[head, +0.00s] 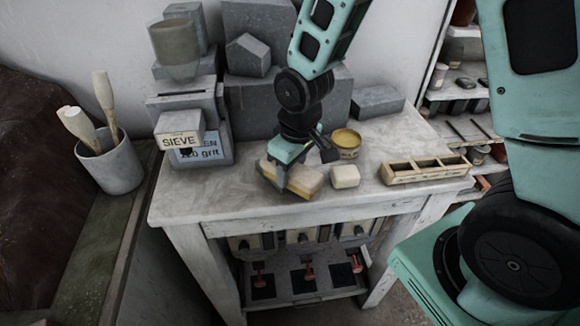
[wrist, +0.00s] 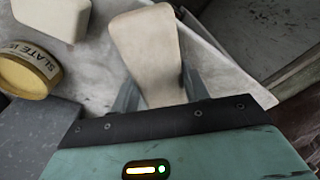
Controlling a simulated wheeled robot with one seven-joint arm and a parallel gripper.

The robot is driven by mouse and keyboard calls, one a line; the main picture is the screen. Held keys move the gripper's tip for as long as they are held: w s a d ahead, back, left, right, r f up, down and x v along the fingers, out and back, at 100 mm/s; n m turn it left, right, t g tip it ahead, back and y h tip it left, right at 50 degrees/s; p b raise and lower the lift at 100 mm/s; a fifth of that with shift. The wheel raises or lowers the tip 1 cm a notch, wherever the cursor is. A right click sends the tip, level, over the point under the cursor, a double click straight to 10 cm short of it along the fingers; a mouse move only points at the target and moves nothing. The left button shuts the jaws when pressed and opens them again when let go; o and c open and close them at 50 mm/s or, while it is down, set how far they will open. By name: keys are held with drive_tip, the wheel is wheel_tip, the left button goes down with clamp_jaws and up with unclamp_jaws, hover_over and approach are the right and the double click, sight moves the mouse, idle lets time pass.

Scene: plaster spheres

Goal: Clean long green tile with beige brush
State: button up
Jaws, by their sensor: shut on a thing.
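My gripper (head: 287,172) is at the front edge of the grey worktop, pointing down. It is shut on a beige, block-like thing (head: 304,182), which I take to be the beige brush. In the wrist view the brush (wrist: 147,45) is a pale, smooth, rounded body between the two fingers of my gripper (wrist: 160,92). Its bristles cannot be made out, and I cannot tell whether it touches the worktop. I cannot pick out a long green tile in either view; part of the worktop is hidden behind my arm and gripper.
A cream block (head: 345,176) and a yellow tin (head: 346,144) stand close right of the brush. A wooden compartment tray (head: 425,170) lies farther right. The worktop's front left (head: 205,195) is clear.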

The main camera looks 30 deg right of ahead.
drive_tip(key=shift+w+a, duration=0.35)
drive_tip(key=shift+w, duration=0.3)
drive_tip(key=shift+w+a, duration=0.3)
drive_tip(key=shift+w, duration=0.35)
drive_tip(key=shift+w+a, duration=0.35)
drive_tip(key=shift+w, duration=0.3)
drive_tip(key=shift+s+p, duration=0.1)
drive_tip(key=shift+p, duration=0.2)
drive_tip(key=shift+s+d+r+p, duration=0.25)
drive_tip(key=shift+s+r, duration=0.15)
drive_tip(key=shift+s, duration=0.1)
drive_tip(key=shift+s+d+r+p, duration=0.25)
drive_tip(key=shift+s+r, duration=0.1)
drive_tip(key=shift+s, duration=0.1)
drive_tip(key=shift+f, duration=0.15)
drive_tip(key=shift+f+b, duration=0.6)
drive_tip(key=shift+f, duration=0.05)
